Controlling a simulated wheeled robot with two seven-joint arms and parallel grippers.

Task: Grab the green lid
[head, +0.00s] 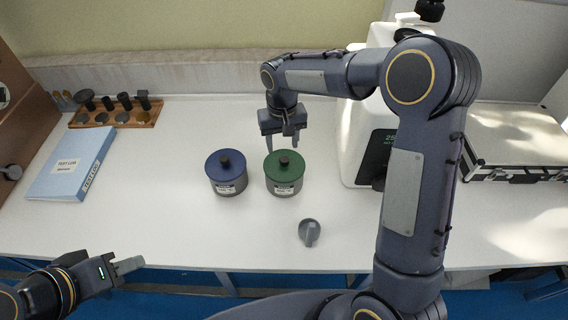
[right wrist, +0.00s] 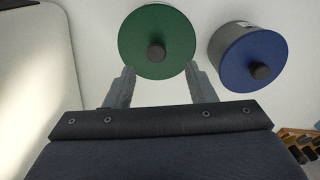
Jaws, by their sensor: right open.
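The green lid (head: 284,164) sits on a grey labelled pot (head: 284,188) in the middle of the table and has a black knob on top. My right gripper (head: 282,146) is open and empty just behind and above the lid. In the right wrist view the green lid (right wrist: 157,42) lies beyond the two open fingertips (right wrist: 160,72), and its knob lies roughly between their lines. I cannot tell the exact height gap. My left gripper (head: 128,266) is at the table's front edge, far from the lid; its jaw opening is not clear.
A blue-lidded pot (head: 226,172) stands close left of the green one. A small grey object (head: 310,232) lies in front. A white tester (head: 368,130) stands at right, a blue binder (head: 72,164) and wooden rack (head: 116,112) at left. The front left table is clear.

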